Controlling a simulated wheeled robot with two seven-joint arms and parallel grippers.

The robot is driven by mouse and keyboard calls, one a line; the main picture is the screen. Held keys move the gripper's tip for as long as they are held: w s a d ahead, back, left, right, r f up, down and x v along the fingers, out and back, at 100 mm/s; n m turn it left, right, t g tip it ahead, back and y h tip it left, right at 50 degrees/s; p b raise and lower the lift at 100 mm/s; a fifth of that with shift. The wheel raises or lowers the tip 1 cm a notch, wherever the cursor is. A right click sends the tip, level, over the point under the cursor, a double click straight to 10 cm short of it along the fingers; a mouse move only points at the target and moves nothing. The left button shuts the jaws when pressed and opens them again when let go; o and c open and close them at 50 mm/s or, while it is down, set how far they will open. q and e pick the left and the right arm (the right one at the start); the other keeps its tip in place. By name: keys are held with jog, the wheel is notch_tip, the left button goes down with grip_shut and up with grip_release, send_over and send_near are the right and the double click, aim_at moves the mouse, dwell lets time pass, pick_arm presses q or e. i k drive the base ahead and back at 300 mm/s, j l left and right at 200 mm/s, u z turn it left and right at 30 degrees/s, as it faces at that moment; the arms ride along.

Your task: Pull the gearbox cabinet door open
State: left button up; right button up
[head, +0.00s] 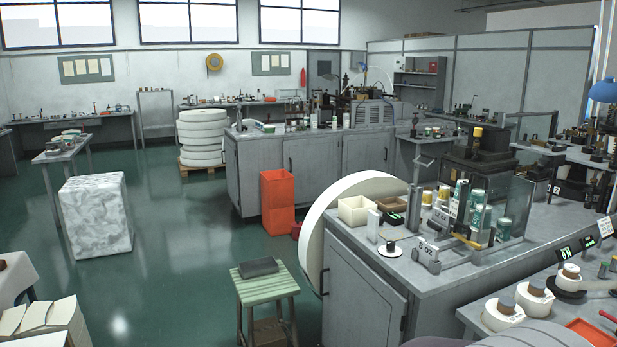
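A grey cabinet (440,275) with a machine on top stands right of centre in the head view. A second grey cabinet (310,165) with several closed doors stands farther back. No label shows which one is the gearbox cabinet. Neither of my grippers is in view.
A green-topped stool (265,283) with a dark item on it stands left of the near door. A large white disc (350,200) leans behind the near cabinet. Green floor (180,290) left of the stool is open.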

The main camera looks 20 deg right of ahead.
aim_at(314, 163)
jog(key=i+u, duration=0.15)
jog(key=i, duration=0.85)
jog(key=i+j, duration=0.1)
jog(key=i, duration=1.75)
jog(key=i+j, duration=0.1)
jog(key=i, duration=1.7)
jog(key=i+z, duration=0.25)
jog(key=i, duration=0.3)
jog(key=i+j+z, duration=0.2)
jog(key=i, duration=0.4)
jog(key=i+j+z, duration=0.1)
jog(key=i+z, duration=0.15)
jog(key=i, duration=0.3)
jog(key=i+l+z, duration=0.15)
jog(key=z, duration=0.25)
jog(key=i+z, duration=0.7)
jog(key=z, duration=0.15)
jog(key=i+j+z, duration=0.15)
jog(key=z, duration=0.25)
jog(key=i+z, duration=0.3)
jog(key=i, duration=1.4)
jog(key=i+u, duration=0.75)
jog(key=i, duration=0.25)
jog(key=i+l+u, duration=0.8)
jog(key=i, duration=0.15)
jog(key=i+u, duration=0.3)
jog(key=i+l+u, duration=0.1)
jog(key=u, duration=0.2)
